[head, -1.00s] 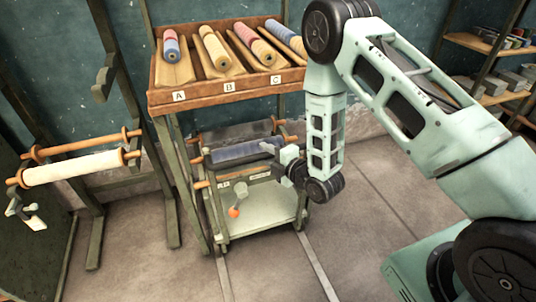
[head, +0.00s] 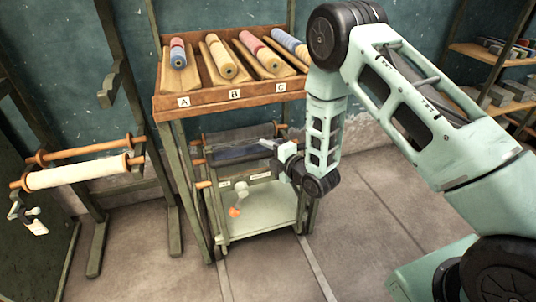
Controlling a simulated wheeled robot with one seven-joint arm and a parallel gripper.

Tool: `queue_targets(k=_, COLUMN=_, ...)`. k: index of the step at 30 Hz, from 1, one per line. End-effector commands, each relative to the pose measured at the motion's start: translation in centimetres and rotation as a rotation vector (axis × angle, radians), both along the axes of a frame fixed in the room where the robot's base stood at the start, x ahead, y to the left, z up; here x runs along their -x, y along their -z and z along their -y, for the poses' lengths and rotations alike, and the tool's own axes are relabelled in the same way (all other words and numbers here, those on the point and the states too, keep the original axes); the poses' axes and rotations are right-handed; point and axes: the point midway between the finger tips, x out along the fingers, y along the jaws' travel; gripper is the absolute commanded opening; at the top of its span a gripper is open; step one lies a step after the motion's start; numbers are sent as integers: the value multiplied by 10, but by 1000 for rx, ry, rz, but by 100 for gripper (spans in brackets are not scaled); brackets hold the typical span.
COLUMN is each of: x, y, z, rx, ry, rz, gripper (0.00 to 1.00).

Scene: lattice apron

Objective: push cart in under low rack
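The low rack (head: 165,104) has a wooden tray on top, labelled A, B and C, on green legs. The cart (head: 262,221) stands between the rack's legs, with a pale lower shelf, a dark roll on its upper part and a small orange-tipped hanging piece (head: 235,212) at its front. Much of the cart is under the tray; its front part shows. My gripper (head: 272,147) is at the cart's upper right front. Its fingers are small and partly lost against the cart, so I cannot tell whether they touch it or are open.
Rolls of coloured material (head: 220,56) lie in the rack's tray. A stand with a white roll (head: 78,173) is at the left. Shelves (head: 490,95) with boxes are at the right. Floor in front of the cart is clear, with two pale floor lines.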

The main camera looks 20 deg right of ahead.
Motion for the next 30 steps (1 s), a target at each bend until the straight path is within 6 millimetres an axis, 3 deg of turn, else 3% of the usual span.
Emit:
queue_targets(k=11, x=12, y=-1, z=4, rx=1, ry=-1, rz=-5, gripper=41)
queue_targets(k=30, x=138, y=-29, z=58, rx=1, ry=2, rz=-6, gripper=41)
